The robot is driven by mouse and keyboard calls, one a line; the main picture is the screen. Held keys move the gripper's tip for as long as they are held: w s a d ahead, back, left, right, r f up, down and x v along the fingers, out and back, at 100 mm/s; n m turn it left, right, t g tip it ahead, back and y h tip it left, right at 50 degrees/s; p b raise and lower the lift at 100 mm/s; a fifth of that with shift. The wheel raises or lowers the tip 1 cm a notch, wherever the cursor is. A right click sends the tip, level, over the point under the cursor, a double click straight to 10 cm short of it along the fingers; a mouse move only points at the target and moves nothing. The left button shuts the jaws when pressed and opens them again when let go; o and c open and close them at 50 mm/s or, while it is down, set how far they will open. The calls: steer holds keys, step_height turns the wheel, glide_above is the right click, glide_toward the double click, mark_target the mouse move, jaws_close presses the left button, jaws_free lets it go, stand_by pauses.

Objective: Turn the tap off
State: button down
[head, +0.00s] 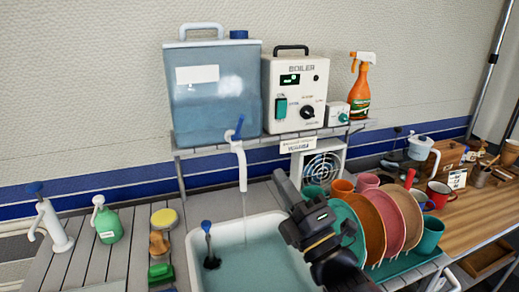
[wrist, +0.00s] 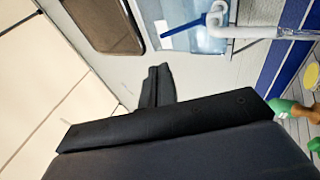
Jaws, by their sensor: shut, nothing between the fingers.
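The tap is a white spout (head: 239,165) with a blue lever (head: 238,128) on top, at the front of a translucent blue water tank (head: 213,100). The lever points up and slightly tilted. A thin, faint stream of water falls from the spout toward the sink (head: 235,262). In the wrist view the tap's white spout (wrist: 270,32) and blue lever (wrist: 185,26) lie at the upper right, past my fingers. My black gripper (head: 281,177) is shut and empty, to the right of the spout and apart from it, above the sink's right edge. It shows shut in the wrist view (wrist: 157,75).
A rack of plates (head: 370,225) and cups stands right of my gripper. A white boiler (head: 295,92) and an orange spray bottle (head: 361,90) stand on the shelf. A green bottle (head: 107,222) and a pump dispenser (head: 52,225) stand left of the sink.

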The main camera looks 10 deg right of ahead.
mark_target(243, 119)
steer(key=p+x, duration=0.4)
steer(key=x, duration=0.9)
steer(key=shift+w+r, duration=0.1)
steer(key=shift+w, duration=0.05)
steer(key=shift+r, duration=0.15)
steer(key=w+a+r+m+g+h+p, duration=0.1)
steer(key=w+r+g+h+p, duration=0.2)
steer(key=p, duration=1)
steer(key=shift+w+a+r+m+g, duration=0.3)
steer(key=shift+w+r+g, duration=0.5)
steer(key=shift+w+g, duration=0.8)
steer(key=shift+d, duration=0.1)
steer(key=shift+r, duration=0.1)
